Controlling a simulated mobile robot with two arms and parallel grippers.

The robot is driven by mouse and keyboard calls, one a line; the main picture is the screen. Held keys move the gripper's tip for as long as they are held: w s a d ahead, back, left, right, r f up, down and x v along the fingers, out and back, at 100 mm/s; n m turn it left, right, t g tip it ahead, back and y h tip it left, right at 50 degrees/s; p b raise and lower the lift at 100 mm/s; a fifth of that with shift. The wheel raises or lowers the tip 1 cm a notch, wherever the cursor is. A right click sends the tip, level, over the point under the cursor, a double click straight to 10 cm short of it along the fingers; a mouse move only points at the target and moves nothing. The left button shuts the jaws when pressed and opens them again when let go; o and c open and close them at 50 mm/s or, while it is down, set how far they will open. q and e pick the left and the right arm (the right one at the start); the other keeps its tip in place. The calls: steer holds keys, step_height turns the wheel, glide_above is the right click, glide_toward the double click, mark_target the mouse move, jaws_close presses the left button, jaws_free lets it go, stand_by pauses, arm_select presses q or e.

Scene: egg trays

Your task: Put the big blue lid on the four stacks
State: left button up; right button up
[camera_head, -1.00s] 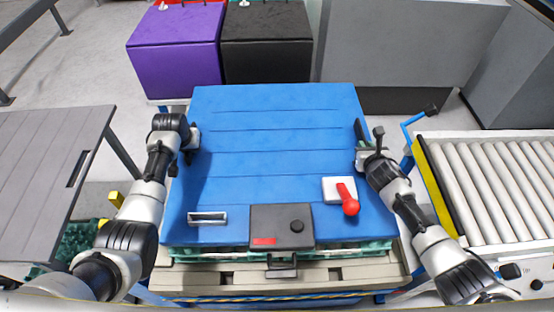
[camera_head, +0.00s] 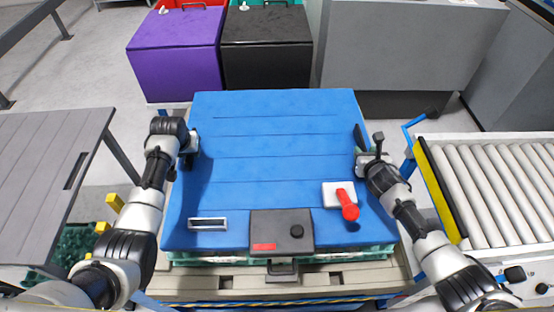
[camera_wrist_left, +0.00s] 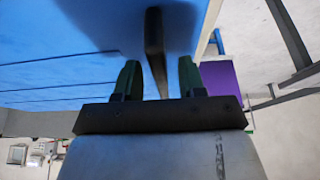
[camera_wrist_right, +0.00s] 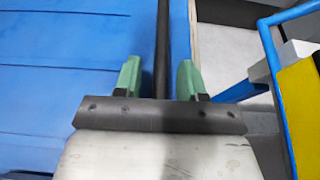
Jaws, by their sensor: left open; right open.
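The big blue lid (camera_head: 265,150) lies over the egg-tray stacks (camera_head: 345,255), whose green trays show only as a strip along its front edge. How the lid sits at the back and sides is hidden. My left gripper (camera_head: 190,145) is at the lid's left edge; in the left wrist view its open fingers (camera_wrist_left: 160,78) stand on either side of a dark handle bar (camera_wrist_left: 154,40). My right gripper (camera_head: 362,155) is at the right edge; in the right wrist view its open fingers (camera_wrist_right: 160,78) stand on either side of another dark bar (camera_wrist_right: 162,40).
A switch box with a red lever (camera_head: 348,205) and a dark grey panel (camera_head: 282,230) sit on the lid. A roller conveyor (camera_head: 500,180) is at the right, a grey table (camera_head: 45,170) at the left. Purple (camera_head: 178,55) and black (camera_head: 267,50) boxes stand behind.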

steer(key=v, duration=1.2)
steer(key=shift+a, duration=0.1)
arm_select(q)
steer(key=v, duration=1)
steer(key=shift+s+r, duration=0.2)
steer(key=shift+r, duration=0.15)
arm_select(e)
steer(key=shift+f, duration=0.1)
